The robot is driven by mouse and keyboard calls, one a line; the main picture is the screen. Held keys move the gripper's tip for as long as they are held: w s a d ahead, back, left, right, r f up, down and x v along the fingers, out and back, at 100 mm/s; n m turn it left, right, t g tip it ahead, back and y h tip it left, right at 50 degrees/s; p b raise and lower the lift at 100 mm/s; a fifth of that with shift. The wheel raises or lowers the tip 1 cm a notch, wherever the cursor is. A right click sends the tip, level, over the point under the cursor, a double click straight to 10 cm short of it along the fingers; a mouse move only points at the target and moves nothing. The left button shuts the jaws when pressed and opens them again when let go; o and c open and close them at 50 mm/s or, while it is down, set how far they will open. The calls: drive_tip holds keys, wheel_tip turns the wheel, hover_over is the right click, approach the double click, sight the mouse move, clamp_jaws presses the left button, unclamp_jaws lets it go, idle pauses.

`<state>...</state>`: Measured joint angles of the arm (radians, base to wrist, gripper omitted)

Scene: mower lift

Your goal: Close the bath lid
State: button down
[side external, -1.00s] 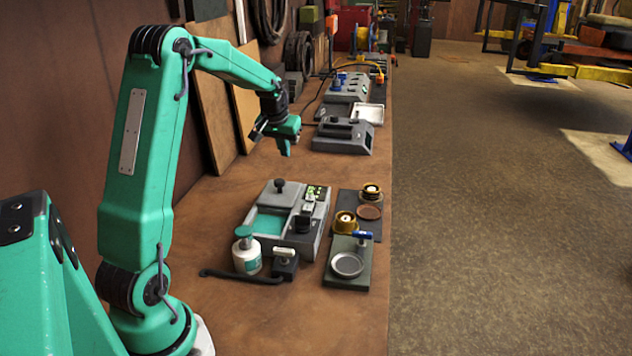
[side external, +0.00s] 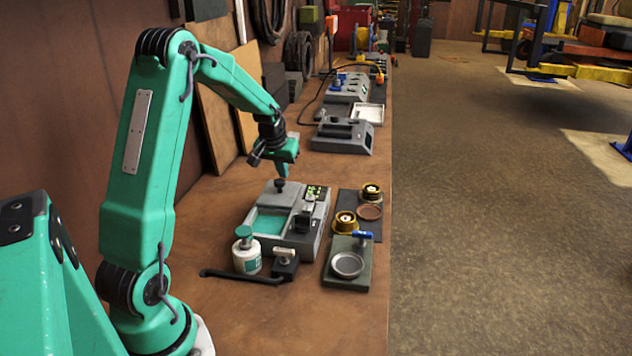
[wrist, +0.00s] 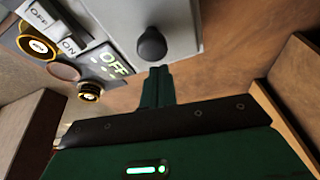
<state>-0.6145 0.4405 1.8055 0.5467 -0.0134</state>
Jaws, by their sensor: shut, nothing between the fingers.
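The bath is a grey box (side external: 308,240) on the bench with a green pool (side external: 268,223) showing in its open part. Its light grey lid (side external: 268,193) lies at the far end, leaving the pool uncovered, with a dark round knob (side external: 280,184) on top. My gripper (side external: 284,174) is shut and empty, pointing down, with its tips just above or behind the knob. In the wrist view the closed fingers (wrist: 160,75) are just beside the knob (wrist: 151,43); I cannot tell if they touch. Lid panel (wrist: 185,15) and knob are clear there.
A panel on the bath shows OFF (wrist: 113,62). A white bottle with a green cap (side external: 246,252) and a T-handled block (side external: 285,262) stand in front. Brass-ringed parts (side external: 345,222) and a round dish (side external: 347,265) sit to the right. Grey devices (side external: 342,136) stand behind.

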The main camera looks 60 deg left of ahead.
drive_tip(key=shift+s+d, duration=0.15)
idle(0.3)
hover_over(278, 203)
drive_tip(key=s+d, duration=0.2)
drive_tip(key=s, duration=0.1)
drive_tip(key=shift+s+d, duration=0.25)
drive_tip(key=shift+f, duration=0.1)
idle(0.4)
drive_tip(key=shift+w+a+r, duration=0.2)
drive_tip(key=shift+w+a, duration=0.4)
drive_tip(key=shift+w, duration=0.2)
drive_tip(key=shift+w+a+r, duration=0.2)
drive_tip(key=shift+w+a, duration=0.35)
drive_tip(key=shift+w, duration=0.2)
drive_tip(key=shift+w+a+r, duration=0.15)
drive_tip(key=shift+w, duration=0.05)
drive_tip(key=v, duration=0.9)
drive_tip(key=shift+s+r, duration=0.15)
drive_tip(key=shift+r, duration=0.2)
drive_tip(key=shift+d, duration=0.25)
